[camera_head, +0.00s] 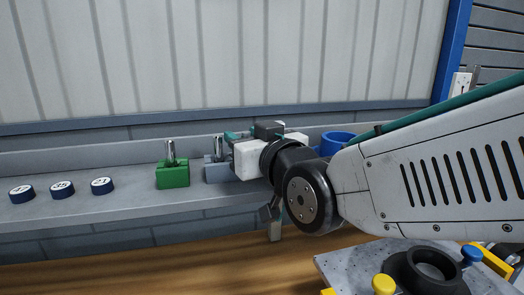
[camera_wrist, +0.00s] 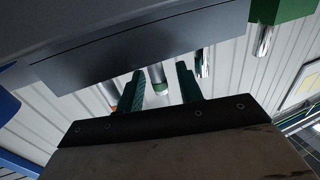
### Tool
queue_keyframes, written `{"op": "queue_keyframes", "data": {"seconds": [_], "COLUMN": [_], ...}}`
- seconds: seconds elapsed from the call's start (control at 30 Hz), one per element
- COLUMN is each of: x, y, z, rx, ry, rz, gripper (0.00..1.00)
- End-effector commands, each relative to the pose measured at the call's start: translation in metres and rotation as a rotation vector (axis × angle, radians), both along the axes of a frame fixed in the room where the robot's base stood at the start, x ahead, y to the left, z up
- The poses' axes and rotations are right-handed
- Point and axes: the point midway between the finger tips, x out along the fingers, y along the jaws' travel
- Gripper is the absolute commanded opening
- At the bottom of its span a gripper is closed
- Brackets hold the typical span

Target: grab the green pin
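A grey block (camera_head: 215,173) stands on the shelf with upright metal pins in it. In the wrist view, which looks upside down, the grey block (camera_wrist: 150,45) is at the top and its pins point downward. A pin with a green end band (camera_wrist: 160,82) shows between the two teal fingers of my gripper (camera_wrist: 160,70), with a gap visible on each side. An orange-tipped pin (camera_wrist: 110,94) is left of the fingers and a plain metal pin (camera_wrist: 202,64) is right. In the head view my gripper (camera_head: 238,134) is beside the grey block and partly hides its pins.
A green block (camera_head: 173,175) with metal pins stands left of the grey block. Several blue numbered discs (camera_head: 62,190) lie farther left. A blue ring (camera_head: 336,141) is behind my arm. A grey plate (camera_head: 350,265) with a black ring and coloured knobs is at front right.

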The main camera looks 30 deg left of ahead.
Motion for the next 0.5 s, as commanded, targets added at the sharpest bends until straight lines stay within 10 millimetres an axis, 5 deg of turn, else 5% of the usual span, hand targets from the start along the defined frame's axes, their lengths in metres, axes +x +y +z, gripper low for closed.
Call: {"op": "queue_keyframes", "data": {"seconds": [0.2, 0.33, 0.5], "x": [0.0007, 0.0006, 0.0006], "y": [0.0007, 0.0005, 0.0005], "z": [0.0003, 0.0003, 0.0004], "rx": [0.000, 0.000, 0.001], "ry": [0.000, 0.000, -0.001], "rz": [0.000, 0.000, 0.000], "gripper": [0.36, 0.00, 0.00]}}
